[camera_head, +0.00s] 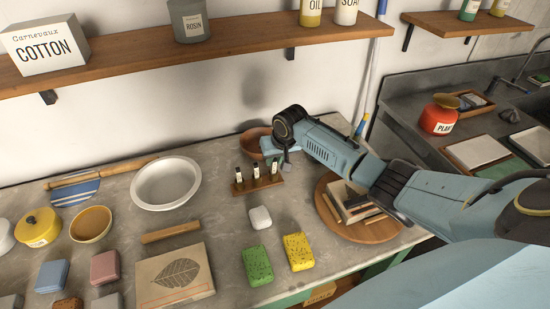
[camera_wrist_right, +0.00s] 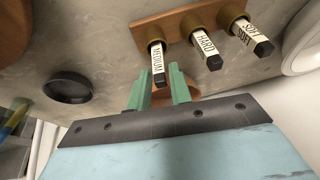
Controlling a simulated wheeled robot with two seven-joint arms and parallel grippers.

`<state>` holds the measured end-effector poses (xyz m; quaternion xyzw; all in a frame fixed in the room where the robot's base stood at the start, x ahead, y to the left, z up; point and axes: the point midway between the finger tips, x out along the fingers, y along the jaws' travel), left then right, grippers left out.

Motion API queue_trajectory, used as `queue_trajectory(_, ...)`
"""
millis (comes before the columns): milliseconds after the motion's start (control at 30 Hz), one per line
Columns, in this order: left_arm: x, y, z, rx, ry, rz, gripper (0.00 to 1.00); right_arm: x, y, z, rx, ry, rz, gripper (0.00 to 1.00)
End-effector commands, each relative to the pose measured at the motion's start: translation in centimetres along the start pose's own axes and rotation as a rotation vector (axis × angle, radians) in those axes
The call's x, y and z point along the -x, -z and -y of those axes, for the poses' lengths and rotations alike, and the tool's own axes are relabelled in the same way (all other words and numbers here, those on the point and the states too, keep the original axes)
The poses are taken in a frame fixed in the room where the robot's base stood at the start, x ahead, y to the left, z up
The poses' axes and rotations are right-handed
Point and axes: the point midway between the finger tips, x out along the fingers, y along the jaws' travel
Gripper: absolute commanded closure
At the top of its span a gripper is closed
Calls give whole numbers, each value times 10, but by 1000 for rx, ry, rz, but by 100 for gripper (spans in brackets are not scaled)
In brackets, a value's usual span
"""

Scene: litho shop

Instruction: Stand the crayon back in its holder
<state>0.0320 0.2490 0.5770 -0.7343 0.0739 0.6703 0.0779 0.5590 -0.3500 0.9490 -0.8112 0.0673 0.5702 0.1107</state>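The wooden crayon holder (camera_head: 262,186) stands on the bench and has three brass collars. In the right wrist view, crayons labelled MEDIUM (camera_wrist_right: 157,62), HARD (camera_wrist_right: 206,49) and SOFT (camera_wrist_right: 251,38) each stand in a collar of the holder (camera_wrist_right: 172,24), black ends up. My right gripper (camera_head: 286,165) is just beside the holder's right end in the head view. In the wrist view its green fingers (camera_wrist_right: 160,92) are apart, and the MEDIUM crayon's black end shows at the gap between them. I cannot tell whether they touch it. My left gripper is out of view.
A brown bowl (camera_head: 250,143) stands behind the holder, and a white basin (camera_head: 166,184) to its left. A round board (camera_head: 378,232) with stacked items lies right, under my arm. A white block (camera_head: 260,217) and sponges lie in front. A dark round dish (camera_wrist_right: 69,86) shows in the wrist view.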

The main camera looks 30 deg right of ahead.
Motion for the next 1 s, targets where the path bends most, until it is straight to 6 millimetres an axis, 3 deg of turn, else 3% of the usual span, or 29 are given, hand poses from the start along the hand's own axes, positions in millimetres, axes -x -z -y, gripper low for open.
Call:
queue_trajectory(33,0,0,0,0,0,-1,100,0,0,0,0,0,0,73)
queue_trajectory(100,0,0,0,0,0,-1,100,0,0,0,0,0,0,63)
queue_trajectory(533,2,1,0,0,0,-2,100,10,0,0,0,1,0,63)
queue_trajectory(667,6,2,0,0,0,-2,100,30,0,0,2,0,-2,63)
queue_trajectory(1000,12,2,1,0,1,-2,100,102,1,0,1,0,-3,63)
